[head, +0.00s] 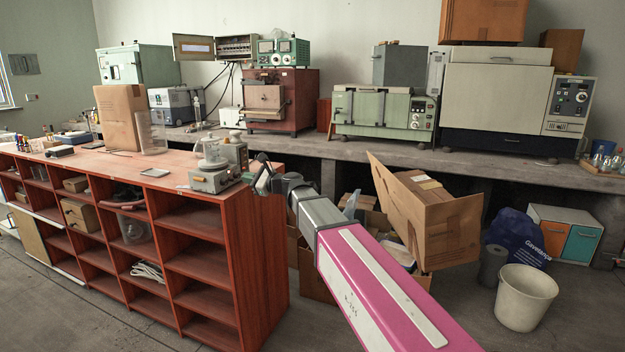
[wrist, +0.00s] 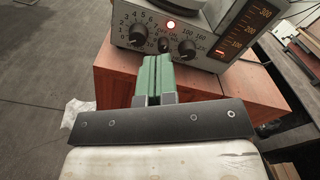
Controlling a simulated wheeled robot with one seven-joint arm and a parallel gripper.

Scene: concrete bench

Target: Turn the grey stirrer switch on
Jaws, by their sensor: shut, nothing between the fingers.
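The grey stirrer (head: 212,180) stands on the near right end of the red wooden shelf unit, with a glass vessel on top. In the wrist view its front panel (wrist: 205,62) shows dark knobs, printed number scales and a bright red lamp. A small dark control (wrist: 164,45) sits between the two larger knobs; I cannot tell its position. My gripper (wrist: 157,62) has green fingers, shut and empty, with their tips just in front of this small control. I cannot tell whether they touch it. In the head view my gripper (head: 262,180) is just right of the stirrer.
A second grey device (head: 236,152) stands right behind the stirrer. The red shelf unit (head: 262,255) has its top edge close below my gripper. A tablet-like item (head: 155,172) lies on the shelf top.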

